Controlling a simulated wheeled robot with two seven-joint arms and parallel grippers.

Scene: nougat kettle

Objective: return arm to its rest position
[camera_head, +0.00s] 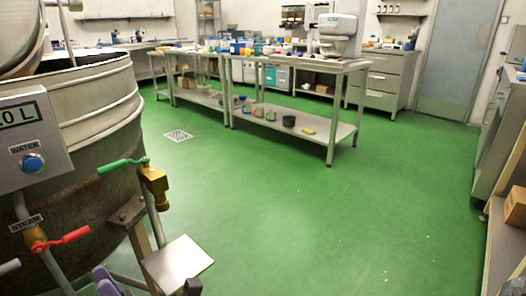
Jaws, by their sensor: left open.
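My left gripper (108,282) shows only in part at the bottom edge, as purple-grey pieces below the kettle's pipework. It is open, and I see nothing held in it. The rest of that arm is cut off by the frame. The large steel kettle (95,100) stands at the left, with a control box carrying a blue WATER button (33,162). A green-handled brass valve (154,185) and a red STEAM valve handle (62,240) stick out in front of it. My right gripper does not show.
A flat metal plate (178,262) is near the bottom, right of the gripper. The green floor (320,220) is clear in the middle and right. A long steel workbench (300,62) with several items stands at the back. Shelving with a cardboard box (515,208) is at the right edge.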

